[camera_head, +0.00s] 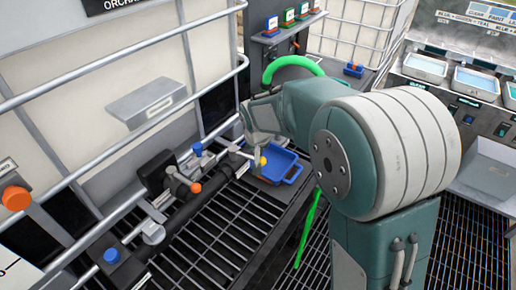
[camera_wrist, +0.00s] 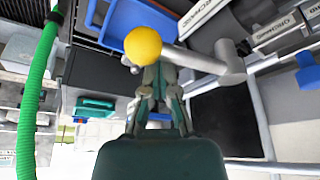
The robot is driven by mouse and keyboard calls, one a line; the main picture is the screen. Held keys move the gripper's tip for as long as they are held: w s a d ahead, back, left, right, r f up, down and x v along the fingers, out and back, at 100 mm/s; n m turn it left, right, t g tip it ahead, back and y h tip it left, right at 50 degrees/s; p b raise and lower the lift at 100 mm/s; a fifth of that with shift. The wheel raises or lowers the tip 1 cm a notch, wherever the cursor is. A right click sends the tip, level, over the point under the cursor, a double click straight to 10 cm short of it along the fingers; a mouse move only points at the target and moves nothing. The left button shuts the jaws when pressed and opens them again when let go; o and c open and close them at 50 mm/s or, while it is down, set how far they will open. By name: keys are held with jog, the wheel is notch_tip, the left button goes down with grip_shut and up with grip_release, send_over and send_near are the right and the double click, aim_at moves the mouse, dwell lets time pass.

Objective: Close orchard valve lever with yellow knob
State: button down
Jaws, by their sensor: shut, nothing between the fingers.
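The yellow knob (camera_head: 262,161) sits at the end of a grey valve lever (camera_head: 241,153) on the dark pipe manifold (camera_head: 185,212). In the wrist view the yellow knob (camera_wrist: 143,45) is large, with the grey lever arm (camera_wrist: 195,61) running right to its pivot. My gripper (camera_head: 257,138) is just above the knob in the head view, fingers pointing down. In the wrist view my gripper (camera_wrist: 157,75) is shut and empty, its tips close to the knob; whether they touch it I cannot tell.
A lever with an orange knob (camera_head: 195,187) and a blue knob (camera_head: 197,148) stand nearby on the manifold. A blue tray (camera_head: 292,166) lies right of the yellow knob. A green hose (camera_head: 308,228) hangs close by. Tote cage bars (camera_head: 120,66) run along the left.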

jog(key=shift+s+a, duration=0.15)
jog(key=shift+s, duration=0.45)
dwell(0.3)
notch_tip(320, 180, up, 10)
jog(key=shift+w+d, duration=0.3)
dwell(0.6)
jog(key=shift+a, duration=0.15)
